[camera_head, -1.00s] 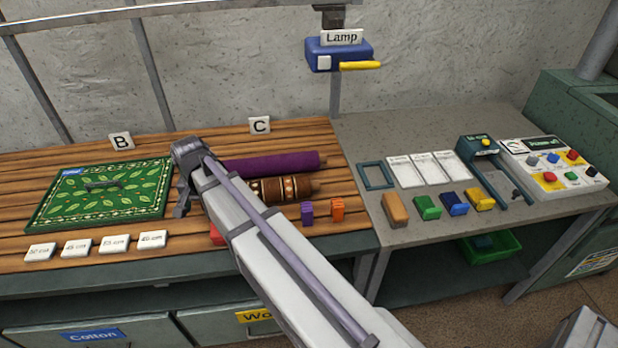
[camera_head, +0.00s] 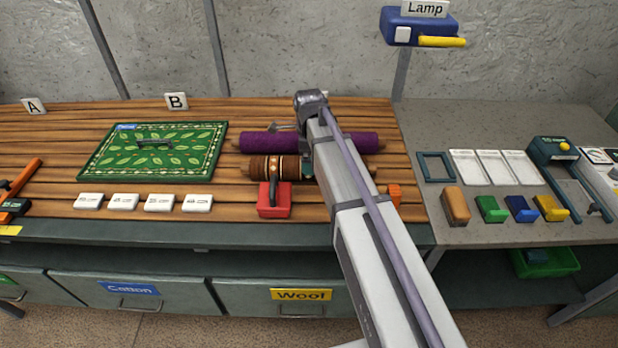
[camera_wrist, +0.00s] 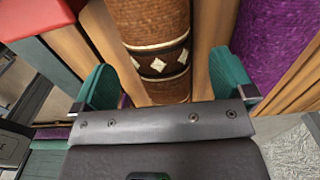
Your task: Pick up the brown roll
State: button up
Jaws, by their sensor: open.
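The brown roll (camera_head: 262,168), with a band of white diamonds, lies on the slatted wooden bench in front of the purple roll (camera_head: 258,142). My arm crosses in front of both rolls in the head view and hides part of them and most of my gripper. In the wrist view my gripper (camera_wrist: 160,65) is open, with its teal fingers on either side of the brown roll (camera_wrist: 152,20). The roll shows between them; I cannot tell whether they touch it. The purple roll (camera_wrist: 275,40) is just beyond the right finger.
A red block with a dark handle (camera_head: 273,204) stands close in front of the brown roll. A green leaf-patterned rug (camera_head: 185,160) lies left, with several white tiles before it. A lamp switch box (camera_head: 415,25) hangs at the back wall.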

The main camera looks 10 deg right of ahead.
jog(key=shift+f, duration=0.35)
notch_tip(320, 180, down, 5)
jog(key=b, duration=0.5)
jog(key=shift+a+f, duration=0.15)
jog(key=shift+r, duration=0.25)
jog(key=c, duration=1.4)
notch_tip(320, 180, up, 10)
jog(key=p, duration=1)
jog(key=shift+r+p, duration=0.15)
jog(key=shift+p, duration=0.15)
